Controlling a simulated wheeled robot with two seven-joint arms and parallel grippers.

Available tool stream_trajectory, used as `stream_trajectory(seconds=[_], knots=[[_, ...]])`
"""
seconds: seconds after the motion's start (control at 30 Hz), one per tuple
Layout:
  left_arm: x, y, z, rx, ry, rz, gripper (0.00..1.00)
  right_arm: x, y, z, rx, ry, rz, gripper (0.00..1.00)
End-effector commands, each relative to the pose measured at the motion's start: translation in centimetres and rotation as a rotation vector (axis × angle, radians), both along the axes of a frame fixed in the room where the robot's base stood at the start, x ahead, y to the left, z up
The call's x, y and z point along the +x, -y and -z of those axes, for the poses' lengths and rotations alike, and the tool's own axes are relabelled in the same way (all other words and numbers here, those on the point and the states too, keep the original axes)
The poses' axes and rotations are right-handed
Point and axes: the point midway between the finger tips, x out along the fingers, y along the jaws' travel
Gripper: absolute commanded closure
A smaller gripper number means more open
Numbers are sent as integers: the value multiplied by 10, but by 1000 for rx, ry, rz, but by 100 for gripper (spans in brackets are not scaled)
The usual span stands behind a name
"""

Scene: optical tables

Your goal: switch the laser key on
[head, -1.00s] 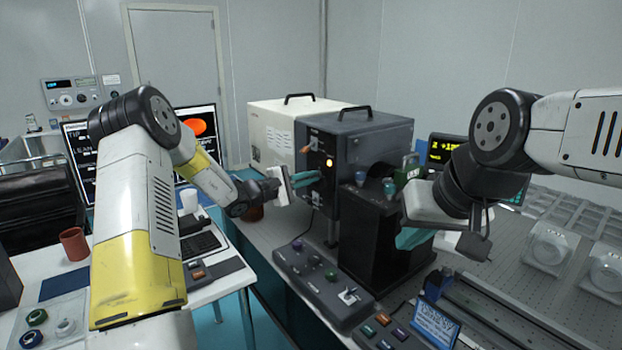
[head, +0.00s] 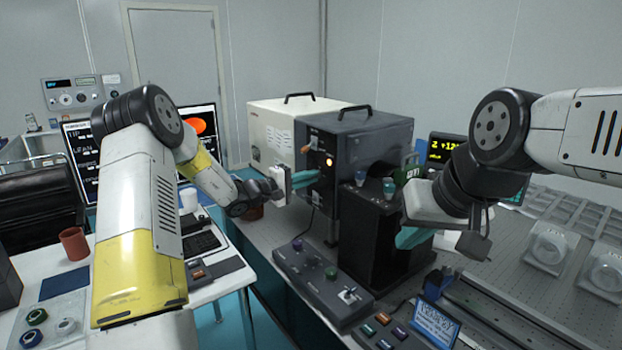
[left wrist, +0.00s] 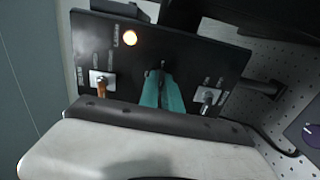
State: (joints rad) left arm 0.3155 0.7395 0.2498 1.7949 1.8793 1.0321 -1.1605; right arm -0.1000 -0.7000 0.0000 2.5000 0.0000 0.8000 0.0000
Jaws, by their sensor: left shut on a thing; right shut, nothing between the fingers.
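The laser unit (head: 372,135) is a dark box with a handle, and its black control panel (left wrist: 195,60) faces my left arm. An orange-tipped switch (left wrist: 101,84) and a grey switch (left wrist: 207,97) flank the fingers. My right gripper (head: 402,240) is shut and empty, beside a black stand.
The black stand (head: 372,235) holds small coloured parts right of the panel. A control box (head: 322,280) with knobs and a lever lies in front on the optical table. A blue sign (head: 436,324) stands at the front right. A white box (head: 270,135) adjoins the laser unit.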

Motion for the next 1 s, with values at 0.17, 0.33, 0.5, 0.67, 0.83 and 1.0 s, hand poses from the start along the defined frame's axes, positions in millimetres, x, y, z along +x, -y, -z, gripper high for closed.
stream_trajectory(seconds=[0.17,0.33,0.5,0.67,0.83,1.0], knots=[[-1,0,1,3,-1,1,100,0,0,0,0,0,0,100],[0,0,1,2,-1,0,71,0,0,0,0,0,0,100],[0,0,1,1,-1,0,71,0,0,0,0,0,0,100],[-2,-3,1,1,-1,-1,71,0,0,0,0,0,0,100],[-15,-21,1,2,-2,-2,71,0,0,0,0,0,0,100],[-34,-44,1,2,-2,-2,71,0,0,0,0,0,0,100]])
